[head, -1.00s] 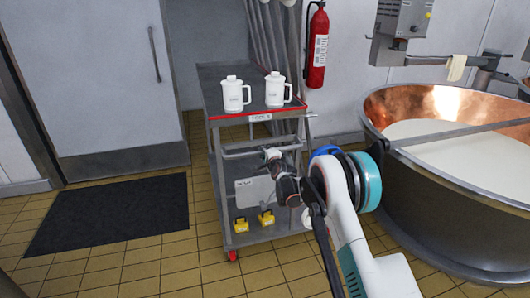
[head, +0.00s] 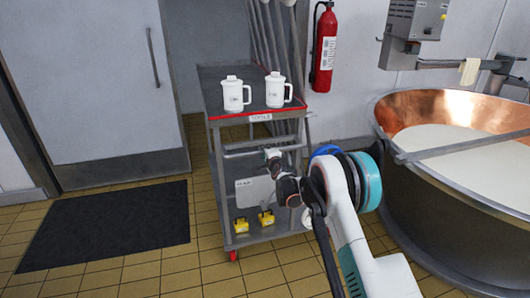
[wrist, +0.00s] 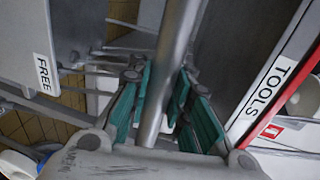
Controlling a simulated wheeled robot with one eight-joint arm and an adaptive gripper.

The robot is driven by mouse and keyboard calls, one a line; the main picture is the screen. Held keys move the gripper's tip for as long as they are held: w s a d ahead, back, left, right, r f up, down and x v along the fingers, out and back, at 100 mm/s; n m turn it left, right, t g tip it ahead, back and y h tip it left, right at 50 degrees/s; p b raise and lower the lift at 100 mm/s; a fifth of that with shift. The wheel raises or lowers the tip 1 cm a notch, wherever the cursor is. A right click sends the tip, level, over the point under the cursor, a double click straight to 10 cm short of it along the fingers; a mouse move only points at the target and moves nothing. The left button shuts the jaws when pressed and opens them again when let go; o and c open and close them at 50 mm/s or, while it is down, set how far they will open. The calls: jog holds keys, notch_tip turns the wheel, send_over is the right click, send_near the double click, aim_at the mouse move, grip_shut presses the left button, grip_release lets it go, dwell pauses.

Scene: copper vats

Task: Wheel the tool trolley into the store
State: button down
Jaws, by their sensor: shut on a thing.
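The tool trolley (head: 225,155) is a grey cart with a red-edged top and a "TOOLS" label (head: 260,118) on its near edge. Two white lidded jugs stand on its top, the left jug (head: 233,94) and the right jug (head: 275,90). Two yellow items (head: 241,225) sit on its lower shelf. My gripper (head: 268,153) is at the trolley's near side, just below the label. In the wrist view, my gripper's green pads (wrist: 158,108) are shut on the trolley's handle bar (wrist: 168,75). The wrist view also shows a "FREE" tag (wrist: 43,73).
A grey door (head: 110,80) with a vertical handle is at the left, beside a recess behind the trolley. A black mat (head: 105,225) lies before the door. A copper vat (head: 440,190) stands close on the right. A fire extinguisher (head: 325,50) hangs behind. Tiled floor is clear left of the trolley.

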dwell(0.3)
jog(key=c, duration=1.5)
grip_release()
jog(key=shift+o, duration=0.2)
jog(key=v, duration=1.2)
jog(key=shift+r, duration=0.1)
